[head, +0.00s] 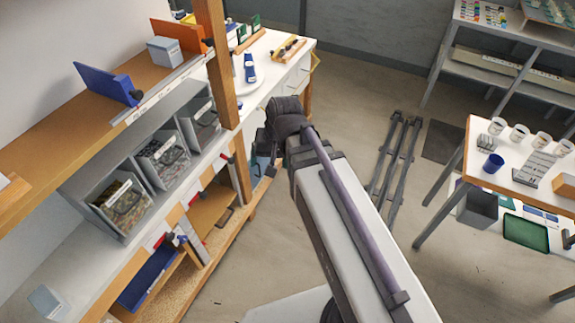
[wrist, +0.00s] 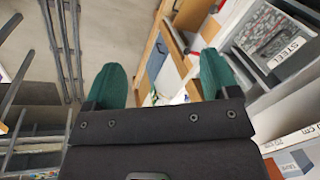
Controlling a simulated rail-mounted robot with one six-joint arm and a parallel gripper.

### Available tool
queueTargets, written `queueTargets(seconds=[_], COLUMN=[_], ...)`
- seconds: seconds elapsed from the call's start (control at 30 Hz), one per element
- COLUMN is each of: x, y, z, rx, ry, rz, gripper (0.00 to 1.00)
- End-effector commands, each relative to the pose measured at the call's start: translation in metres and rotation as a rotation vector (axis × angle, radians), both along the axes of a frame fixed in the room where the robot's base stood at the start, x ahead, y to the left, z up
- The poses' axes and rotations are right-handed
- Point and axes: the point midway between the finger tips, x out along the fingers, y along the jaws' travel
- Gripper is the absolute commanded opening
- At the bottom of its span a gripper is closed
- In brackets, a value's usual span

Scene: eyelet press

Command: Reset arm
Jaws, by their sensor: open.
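My gripper (wrist: 160,80) shows in the wrist view as two green fingers set well apart, with nothing between them. It is open and empty. Behind the gap I see wooden shelf parts and a pale surface, out of reach of the fingertips as far as I can tell. In the head view my arm stretches up from the bottom edge to near the shelf unit's post, and its fingers are hidden or too small to make out there.
A shelf unit with grey bins (head: 122,204) stands at left, close to my arm's end. A wooden post (head: 218,65) rises beside it. A white workbench (head: 272,62) lies behind. At right is a table with white cups (head: 519,132) and a blue cup (head: 493,163). Floor rails (head: 397,155) lie between.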

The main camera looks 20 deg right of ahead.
Motion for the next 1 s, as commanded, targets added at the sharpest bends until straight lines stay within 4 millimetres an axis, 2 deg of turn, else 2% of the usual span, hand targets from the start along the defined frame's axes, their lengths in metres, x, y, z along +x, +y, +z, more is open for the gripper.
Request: queueTargets(seconds=[0.03, 0.1, 0.2, 0.4, 0.47, 0.7, 0.77, 0.9, 0.97, 1.0], x=[-0.029, -0.047, -0.053, -0.050, -0.050, -0.050, -0.050, -0.050, -0.050, -0.050], y=[-0.016, -0.033, -0.040, -0.040, -0.040, -0.039, -0.039, -0.039, -0.039, -0.039], z=[-0.003, -0.005, -0.005, -0.006, -0.018, -0.110, -0.117, -0.112, -0.123, -0.135], rx=[-0.093, -0.184, -0.224, -0.222, -0.222, -0.220, -0.220, -0.220, -0.220, -0.220], ry=[0.030, 0.071, 0.091, 0.088, 0.088, 0.086, 0.086, 0.086, 0.086, 0.086], rz=[0.084, 0.174, 0.215, 0.214, 0.213, 0.212, 0.212, 0.212, 0.212, 0.212], gripper=[0.81, 0.81, 0.81, 0.81, 0.81, 0.81, 0.81, 0.81, 0.81, 0.81])
